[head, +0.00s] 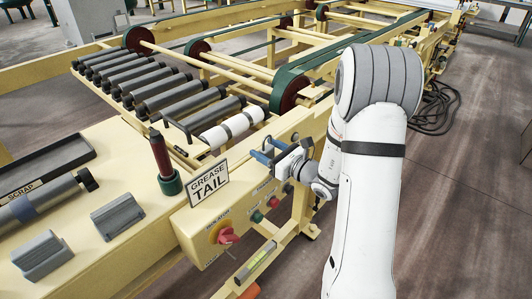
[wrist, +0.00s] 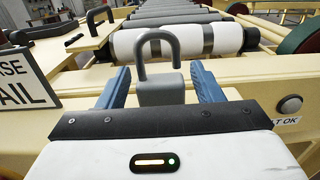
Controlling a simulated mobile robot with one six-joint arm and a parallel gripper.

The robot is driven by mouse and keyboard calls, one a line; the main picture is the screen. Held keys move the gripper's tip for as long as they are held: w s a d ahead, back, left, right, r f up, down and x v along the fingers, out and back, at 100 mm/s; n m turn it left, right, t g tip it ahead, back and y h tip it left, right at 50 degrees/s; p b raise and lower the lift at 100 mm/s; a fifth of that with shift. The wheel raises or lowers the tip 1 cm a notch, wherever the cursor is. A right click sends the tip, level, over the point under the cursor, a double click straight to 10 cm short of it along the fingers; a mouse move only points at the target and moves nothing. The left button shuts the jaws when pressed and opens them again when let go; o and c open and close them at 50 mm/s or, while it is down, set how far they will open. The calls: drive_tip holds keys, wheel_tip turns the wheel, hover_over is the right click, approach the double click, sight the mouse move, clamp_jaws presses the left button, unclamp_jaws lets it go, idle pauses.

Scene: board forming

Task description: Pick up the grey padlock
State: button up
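The grey padlock (wrist: 160,90) stands upright in the wrist view, its shackle at the top and its body between my two blue fingers. My gripper (wrist: 161,84) is open around it, with a narrow gap showing on each side of the body. The lower part of the padlock is hidden behind the dark front edge of my gripper. In the head view my gripper (head: 267,150) is at the cream machine frame, right of the GREASE TAIL sign. I cannot make out the padlock there.
The GREASE TAIL sign (head: 209,184) stands close left of my gripper. A red spindle in a green base (head: 162,160) is further left. A white-wrapped roller (head: 232,128) lies just beyond. Control knobs, including a red one (head: 228,236), are on the panel below.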

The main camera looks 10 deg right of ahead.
drive_tip(key=c, duration=0.9)
drive_tip(key=shift+r, duration=0.1)
